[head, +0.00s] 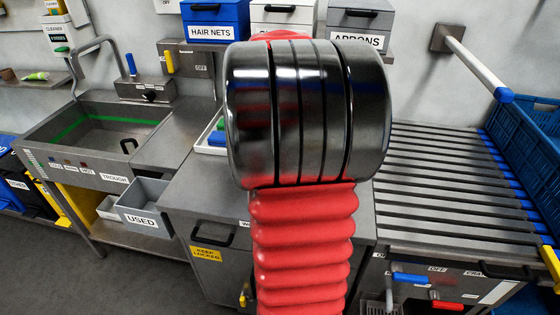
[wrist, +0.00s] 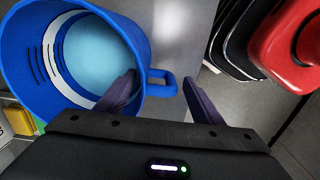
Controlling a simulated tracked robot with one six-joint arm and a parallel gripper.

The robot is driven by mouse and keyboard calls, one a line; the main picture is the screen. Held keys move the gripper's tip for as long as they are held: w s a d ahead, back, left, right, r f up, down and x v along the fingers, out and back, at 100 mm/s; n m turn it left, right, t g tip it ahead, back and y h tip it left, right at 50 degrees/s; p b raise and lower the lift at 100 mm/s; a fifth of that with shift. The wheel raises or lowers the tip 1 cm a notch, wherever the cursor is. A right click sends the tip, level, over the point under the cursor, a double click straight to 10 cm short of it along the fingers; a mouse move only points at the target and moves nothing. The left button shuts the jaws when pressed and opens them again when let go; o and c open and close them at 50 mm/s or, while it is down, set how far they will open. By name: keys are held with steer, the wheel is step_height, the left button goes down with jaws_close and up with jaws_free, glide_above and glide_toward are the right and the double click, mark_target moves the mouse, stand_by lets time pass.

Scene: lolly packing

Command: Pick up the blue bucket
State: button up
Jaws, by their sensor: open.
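The blue bucket (wrist: 28,62) fills the left of the wrist view. Its open mouth faces the camera, showing a pale blue bottom and a white band inside. Its loop handle (wrist: 170,80) sticks out to the right. My gripper (wrist: 160,82) is open, with one dark finger on each side of the handle. The left finger overlaps the bucket's mouth near the rim; the right finger is beyond the handle's outer side. I cannot tell whether either touches. In the head view my red and black arm blocks the middle, and neither bucket nor gripper shows.
A steel sink (head: 105,135) stands left, above a grey USED bin (head: 145,205). Labelled boxes, including HAIR NETS (head: 214,22), line the back shelf. A slatted roller surface (head: 440,170) and a blue crate (head: 530,135) are at right. Red and black parts fill the wrist view's upper right.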

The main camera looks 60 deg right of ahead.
steer(key=shift+f, duration=0.1)
steer(key=shift+s+d+f, duration=0.1)
steer(key=shift+f, duration=2.4)
steer(key=shift+c, duration=0.5)
jaws_close()
